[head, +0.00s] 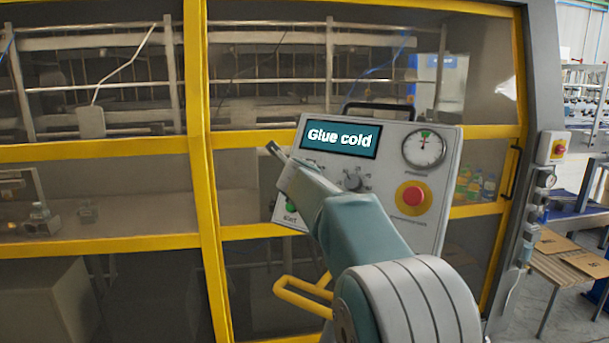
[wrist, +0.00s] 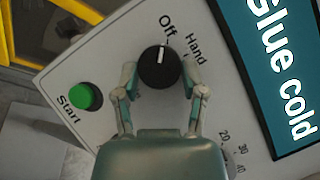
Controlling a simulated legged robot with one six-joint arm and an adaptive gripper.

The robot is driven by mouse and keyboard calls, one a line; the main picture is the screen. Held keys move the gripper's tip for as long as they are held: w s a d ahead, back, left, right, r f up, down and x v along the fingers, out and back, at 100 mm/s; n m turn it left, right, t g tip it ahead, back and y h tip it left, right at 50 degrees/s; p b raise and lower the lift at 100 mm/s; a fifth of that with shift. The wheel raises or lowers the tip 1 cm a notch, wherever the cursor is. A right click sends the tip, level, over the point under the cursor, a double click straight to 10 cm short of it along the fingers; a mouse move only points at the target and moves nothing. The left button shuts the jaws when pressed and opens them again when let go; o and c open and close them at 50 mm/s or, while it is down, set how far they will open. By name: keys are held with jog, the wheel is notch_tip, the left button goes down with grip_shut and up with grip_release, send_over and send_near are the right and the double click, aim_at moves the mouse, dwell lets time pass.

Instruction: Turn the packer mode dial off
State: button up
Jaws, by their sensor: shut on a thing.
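The mode dial (wrist: 160,67) is a round black knob with a white pointer line on the pale control panel (head: 405,219). In the wrist view its pointer lines up with the "Off" label, and "Hand" is printed to the right of that. My gripper (wrist: 160,75) has one finger on each side of the knob and is shut on it. In the head view my gripper (head: 281,164) is at the panel's left part and hides the mode dial.
A green Start button (wrist: 85,97) sits beside the dial. A screen (head: 340,139) reads "Glue cold". A numbered knob (head: 353,181), a gauge (head: 424,148) and a red emergency button (head: 411,197) share the panel. The yellow-framed packer guard (head: 200,120) stands behind.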

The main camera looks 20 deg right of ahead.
jog(key=shift+a+f, duration=0.1)
jog(key=o, duration=1.2)
jog(key=shift+w, duration=0.1)
jog(key=shift+c, duration=0.2)
jog(key=shift+a, duration=0.1)
jog(key=v, duration=1.2)
